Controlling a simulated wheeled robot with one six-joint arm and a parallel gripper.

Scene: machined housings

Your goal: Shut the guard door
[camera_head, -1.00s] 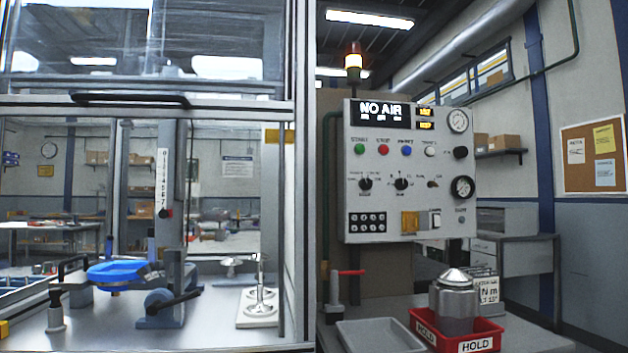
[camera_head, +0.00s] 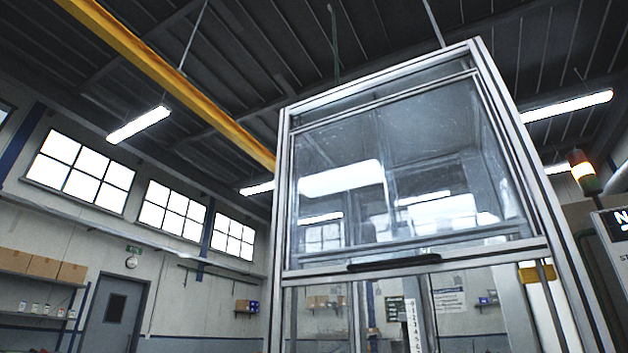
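The guard door (camera_head: 400,180) is a clear sliding panel in an aluminium frame, on the front of a tall enclosure. It sits raised in the upper part of the frame. Its black handle (camera_head: 394,262) runs along its bottom rail. Below that rail the enclosure front is open, and a numbered scale shows inside. The lower part of the enclosure is out of the picture. My gripper is not in view.
A control panel (camera_head: 612,230) is cut off at the right edge. Shelves with boxes (camera_head: 40,265) and a grey door (camera_head: 115,312) are far left.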

